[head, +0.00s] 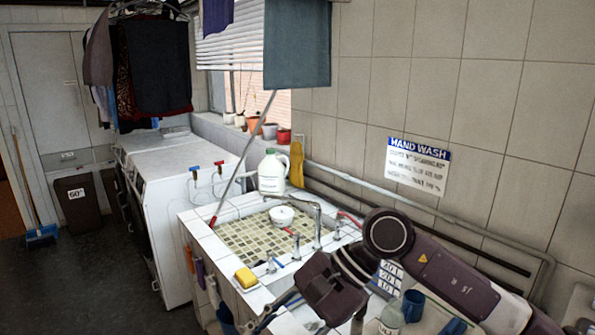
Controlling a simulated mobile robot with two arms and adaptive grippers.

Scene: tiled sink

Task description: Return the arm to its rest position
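My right arm comes in from the right edge, over the front right part of the sink counter. Its gripper (311,320) hangs at the bottom centre, in front of the tiled sink (240,238). Its two fingers look spread apart, with nothing seen between them, and their lower ends are near the bottom edge of the view. My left arm and gripper are not in view.
A yellow sponge (246,278) lies on the sink's front rim, left of the gripper. A white tub (281,216) is in the basin, near the tap (317,222). A white jug (271,172) stands behind. A blue mug (412,306) and bottle (390,318) stand below the arm.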

